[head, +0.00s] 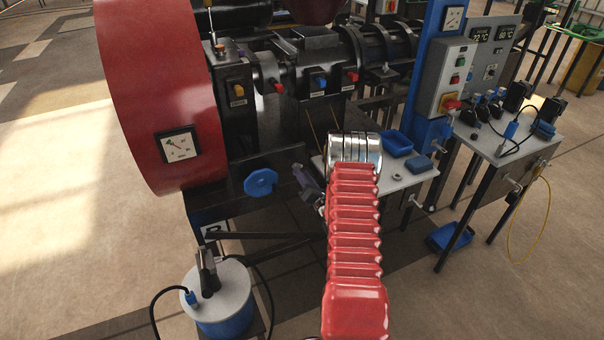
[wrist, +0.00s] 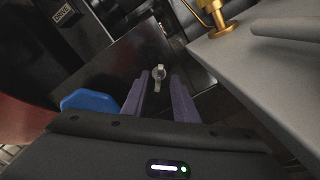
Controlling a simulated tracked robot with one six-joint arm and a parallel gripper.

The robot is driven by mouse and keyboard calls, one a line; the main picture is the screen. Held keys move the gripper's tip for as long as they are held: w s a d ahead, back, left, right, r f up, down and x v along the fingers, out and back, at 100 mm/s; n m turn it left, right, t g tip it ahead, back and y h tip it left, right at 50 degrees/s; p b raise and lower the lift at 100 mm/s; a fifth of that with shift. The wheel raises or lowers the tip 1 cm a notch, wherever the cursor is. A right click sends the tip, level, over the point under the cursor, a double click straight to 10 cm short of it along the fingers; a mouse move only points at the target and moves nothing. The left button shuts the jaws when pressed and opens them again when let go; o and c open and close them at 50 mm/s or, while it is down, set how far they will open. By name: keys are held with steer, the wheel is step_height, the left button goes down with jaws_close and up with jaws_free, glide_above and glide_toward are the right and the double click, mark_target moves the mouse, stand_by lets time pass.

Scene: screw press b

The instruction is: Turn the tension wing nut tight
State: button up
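A small pale metal piece that looks like the tension wing nut (wrist: 158,75) shows in the wrist view, against the dark machine face, with its wings roughly upright in the picture. My gripper (wrist: 161,84) is open. Its two purple fingers point at the nut, one on each side in the picture, with a gap to each. I cannot tell whether the nut is beyond the tips or between them. In the head view my gripper (head: 307,183) is low beside the press, partly behind my red arm, and the nut cannot be made out there.
A blue knob (head: 261,182) is left of my gripper; it also shows in the wrist view (wrist: 90,101). A grey side table (head: 408,178) with blue trays is close on the right. A brass fitting (wrist: 216,18) stands near its edge. The large red wheel (head: 160,90) is left.

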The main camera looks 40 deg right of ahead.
steer(key=shift+x, duration=0.85)
steer(key=shift+c, duration=0.2)
jaws_close()
